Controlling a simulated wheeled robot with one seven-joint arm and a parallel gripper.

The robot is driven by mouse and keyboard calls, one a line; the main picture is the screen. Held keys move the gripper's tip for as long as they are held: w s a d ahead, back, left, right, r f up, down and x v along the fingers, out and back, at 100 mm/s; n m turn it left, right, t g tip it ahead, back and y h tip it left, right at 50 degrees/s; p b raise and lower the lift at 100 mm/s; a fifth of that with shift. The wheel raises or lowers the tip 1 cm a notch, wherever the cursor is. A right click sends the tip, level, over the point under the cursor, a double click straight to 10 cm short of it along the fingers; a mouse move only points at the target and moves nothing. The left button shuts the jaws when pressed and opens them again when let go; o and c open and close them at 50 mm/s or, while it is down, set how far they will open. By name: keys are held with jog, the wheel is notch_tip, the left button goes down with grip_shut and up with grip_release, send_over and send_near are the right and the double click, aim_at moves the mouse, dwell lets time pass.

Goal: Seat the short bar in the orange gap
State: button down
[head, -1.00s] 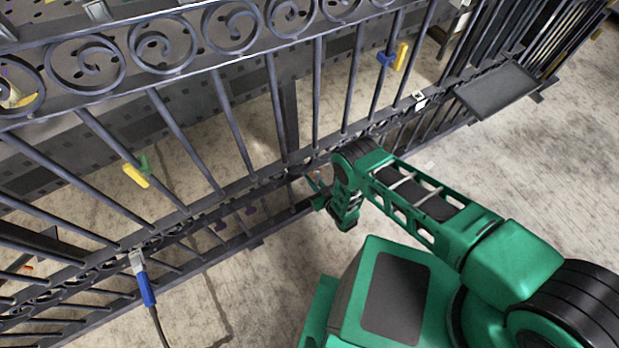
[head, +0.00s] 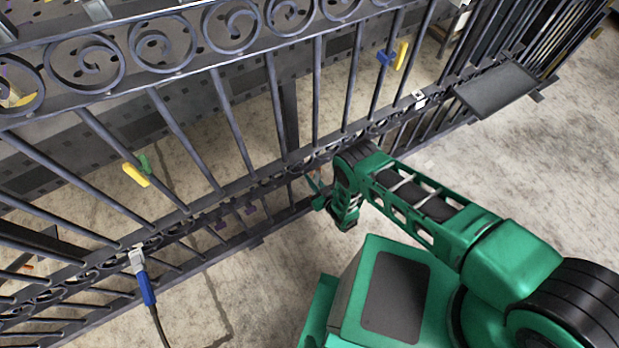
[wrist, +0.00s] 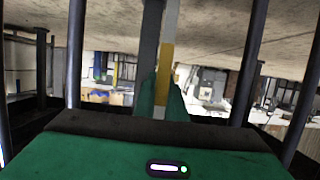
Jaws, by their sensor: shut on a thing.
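My gripper (head: 320,192) is low in front of the gate's lower rail in the head view. In the wrist view its green fingers (wrist: 161,98) are shut on a slim pale bar with a yellow band (wrist: 166,57), which I take for the short bar. The bar runs up out of the top of that picture, beside a dark upright. In the head view the held bar is too small or hidden to make out. The dark scroll gate (head: 236,140) spans the view. I cannot make out an orange gap clearly; my wrist covers part of the lower rail.
A blue-handled tool with a cable (head: 146,288) is at the lower left. A dark tray (head: 498,90) juts out at the right. Purple marks (head: 250,207) show near the lower rail.

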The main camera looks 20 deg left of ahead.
jog(key=shift+f, duration=0.35)
dwell(0.3)
jog(key=shift+w+a+g+h, duration=0.3)
jog(key=shift+w+a, duration=0.35)
jog(key=shift+a, duration=0.15)
dwell(1.0)
jog(key=c, duration=1.7)
grip_release()
jog(key=shift+d, duration=0.1)
jog(key=shift+s, duration=0.1)
jog(key=v, duration=1)
jog(key=shift+s+d+r, duration=0.15)
jog(key=shift+s+d, duration=0.05)
